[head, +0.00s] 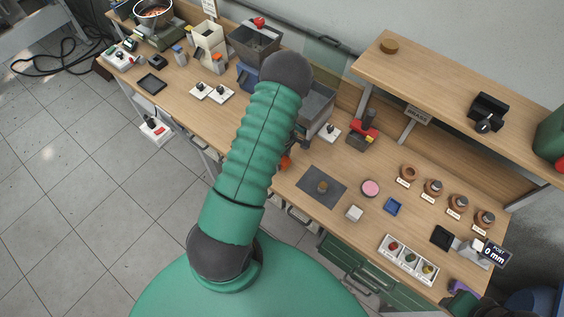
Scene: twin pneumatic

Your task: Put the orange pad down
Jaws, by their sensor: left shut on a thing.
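My left arm rises through the middle of the head view and covers part of the bench. My left gripper (299,138) shows only in part behind the forearm, over the bench. A small orange piece (285,162), which seems to be the orange pad, shows just below it at the arm's edge. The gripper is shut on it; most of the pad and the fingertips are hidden. I cannot tell whether the pad touches the bench. My right gripper cannot be made out.
A white three-part tray (390,250) stands near the front edge. A raised shelf (440,85) overhangs the back.

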